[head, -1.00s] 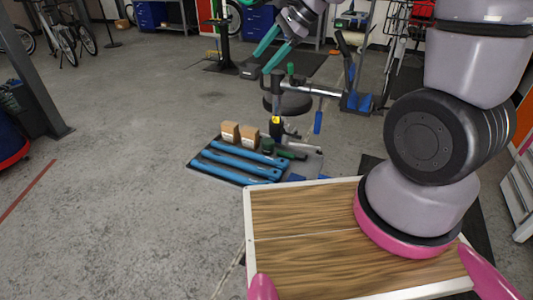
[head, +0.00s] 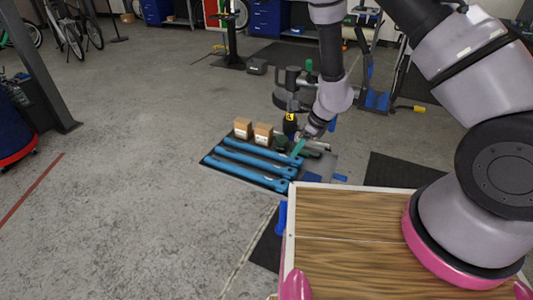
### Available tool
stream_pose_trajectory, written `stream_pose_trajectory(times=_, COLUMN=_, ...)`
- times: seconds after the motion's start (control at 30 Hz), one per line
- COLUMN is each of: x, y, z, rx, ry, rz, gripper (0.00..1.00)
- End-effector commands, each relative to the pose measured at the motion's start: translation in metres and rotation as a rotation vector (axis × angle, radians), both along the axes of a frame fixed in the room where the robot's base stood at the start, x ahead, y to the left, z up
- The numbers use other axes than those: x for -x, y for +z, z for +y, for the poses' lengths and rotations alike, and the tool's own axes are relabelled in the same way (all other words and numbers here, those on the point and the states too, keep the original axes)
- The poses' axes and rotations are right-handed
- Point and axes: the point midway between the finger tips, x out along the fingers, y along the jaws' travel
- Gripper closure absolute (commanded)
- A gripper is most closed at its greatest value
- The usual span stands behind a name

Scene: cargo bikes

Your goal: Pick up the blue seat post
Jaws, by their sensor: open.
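Three blue tubes lie side by side on a flat dark tray (head: 322,168) on the floor, near the middle of the head view. They look like the blue seat posts: a far one (head: 255,148), a middle one (head: 248,160) and a near one (head: 243,172). My gripper (head: 298,148) has teal fingers and reaches down over the right ends of the tubes. It is open and holds nothing that I can see. My wrist hides part of what lies behind it, and I cannot tell whether the fingers touch a tube.
Two small cardboard boxes (head: 263,135) stand at the tray's back. A dark round-topped stand (head: 291,95) rises close behind my gripper. My wood-topped base (head: 350,225) is in front. The floor to the left (head: 120,180) is clear.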

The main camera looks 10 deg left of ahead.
Motion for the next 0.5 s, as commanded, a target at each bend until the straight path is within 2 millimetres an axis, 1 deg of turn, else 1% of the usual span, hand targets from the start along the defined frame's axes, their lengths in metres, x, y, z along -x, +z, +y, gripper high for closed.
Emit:
stream_pose_trajectory(times=0.03, x=-0.001, y=-0.008, z=0.003, rx=0.001, ry=0.001, rz=0.001, gripper=0.32)
stream_pose_trajectory(times=0.1, x=-0.002, y=-0.015, z=0.006, rx=0.001, ry=0.0, rz=0.001, gripper=0.32)
stream_pose_trajectory(times=0.27, x=-0.004, y=-0.025, z=0.009, rx=0.0, ry=0.0, rz=0.0, gripper=0.32)
stream_pose_trajectory(times=0.5, x=-0.011, y=-0.056, z=0.022, rx=0.001, ry=0.001, rz=0.001, gripper=0.32)
